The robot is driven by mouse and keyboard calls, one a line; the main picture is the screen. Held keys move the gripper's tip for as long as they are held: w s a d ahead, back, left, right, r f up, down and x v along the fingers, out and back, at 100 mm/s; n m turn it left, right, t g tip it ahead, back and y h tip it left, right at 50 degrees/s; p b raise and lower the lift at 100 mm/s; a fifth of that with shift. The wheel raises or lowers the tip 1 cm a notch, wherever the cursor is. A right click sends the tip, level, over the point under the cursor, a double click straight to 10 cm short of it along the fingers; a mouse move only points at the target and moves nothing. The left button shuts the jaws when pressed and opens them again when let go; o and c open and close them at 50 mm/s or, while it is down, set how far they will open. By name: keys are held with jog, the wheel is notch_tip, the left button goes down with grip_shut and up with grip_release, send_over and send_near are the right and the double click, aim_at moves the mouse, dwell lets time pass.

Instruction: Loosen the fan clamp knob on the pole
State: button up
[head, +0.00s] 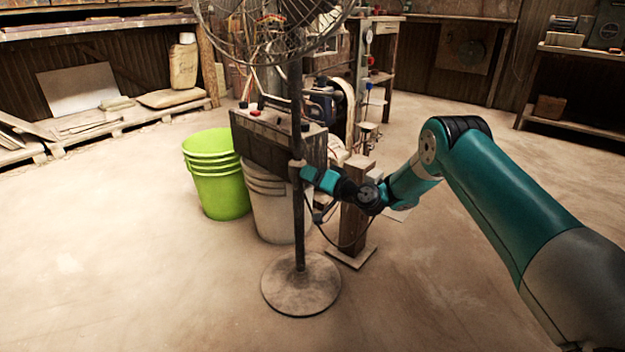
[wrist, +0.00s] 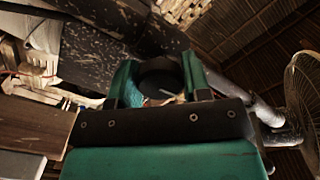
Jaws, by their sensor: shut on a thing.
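The pedestal fan's dark pole (head: 299,232) rises from a round dusty base (head: 301,284) in the head view. A pale clamp collar (head: 296,164) sits partway up it. My gripper (head: 306,173) reaches the pole from the right at collar height. In the wrist view, my gripper (wrist: 160,84) has its two teal fingers on either side of a round dark knob (wrist: 159,72), shut on it. The knob is hidden by the gripper in the head view. The fan cage (head: 268,22) is at the top of the pole and shows at the right in the wrist view (wrist: 304,92).
Green buckets (head: 215,175) and pale buckets (head: 275,205) stand behind the pole. A dark box with knobs (head: 270,140) rests above the pale buckets. A wooden post (head: 354,220) stands close to my wrist. The floor (head: 120,260) at left is clear.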

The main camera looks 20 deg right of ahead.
jog(key=n+b, duration=0.2)
jog(key=n, duration=0.3)
jog(key=shift+f+n, duration=0.15)
jog(key=shift+n, duration=0.15)
dwell(0.4)
jog(key=o, duration=0.9)
jog(key=shift+o, duration=0.2)
jog(key=shift+d, duration=0.1)
jog(key=b+v, duration=0.9)
jog(key=v, duration=0.8)
jog(key=shift+s, duration=0.15)
